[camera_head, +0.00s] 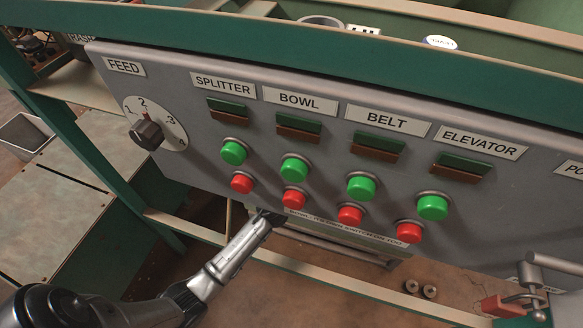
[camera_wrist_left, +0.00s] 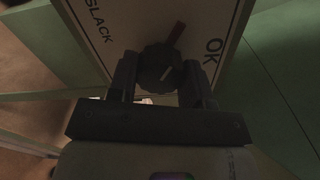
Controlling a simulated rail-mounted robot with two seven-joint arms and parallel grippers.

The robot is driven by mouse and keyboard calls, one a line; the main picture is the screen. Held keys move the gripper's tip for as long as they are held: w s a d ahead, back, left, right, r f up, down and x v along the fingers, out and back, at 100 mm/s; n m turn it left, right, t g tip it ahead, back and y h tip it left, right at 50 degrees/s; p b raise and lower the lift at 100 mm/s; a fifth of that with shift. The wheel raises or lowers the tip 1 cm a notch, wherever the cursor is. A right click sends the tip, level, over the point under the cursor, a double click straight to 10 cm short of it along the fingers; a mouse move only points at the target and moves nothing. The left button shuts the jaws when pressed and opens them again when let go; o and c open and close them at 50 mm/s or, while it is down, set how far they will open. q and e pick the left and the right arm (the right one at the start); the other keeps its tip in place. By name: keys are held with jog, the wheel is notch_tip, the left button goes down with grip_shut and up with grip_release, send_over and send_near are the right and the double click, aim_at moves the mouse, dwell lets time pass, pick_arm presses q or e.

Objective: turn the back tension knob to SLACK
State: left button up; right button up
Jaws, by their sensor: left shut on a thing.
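The dark tension knob (camera_wrist_left: 158,66) sits on a pale plate in the left wrist view. SLACK (camera_wrist_left: 99,20) is printed on the plate's left and OK (camera_wrist_left: 211,61) on its right. A red bar (camera_wrist_left: 174,34) shows just above the knob, leaning up and right, and a short white mark is on the knob's face. My left gripper (camera_wrist_left: 159,82) has one finger on each side of the knob and is shut on it. In the head view my left gripper (camera_head: 268,217) reaches under the control panel, its tip partly hidden; the knob is hidden there. My right gripper is not in view.
The grey control panel (camera_head: 330,100) with green and red buttons overhangs my left gripper. A FEED dial (camera_head: 147,134) is at its left. A green frame post (camera_head: 90,150) stands left of my arm. A red padlock (camera_head: 503,305) hangs at lower right.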

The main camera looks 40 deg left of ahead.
pick_arm(q)
jog(key=n, duration=0.3)
jog(key=shift+n, duration=0.4)
jog(key=n, duration=0.2)
jog(key=shift+n, duration=0.4)
jog(key=n, duration=0.3)
jog(key=shift+r, duration=0.1)
jog(key=shift+n+p, duration=0.7)
jog(key=shift+n, duration=0.6)
jog(key=o, duration=0.9)
jog(key=shift+s, duration=0.1)
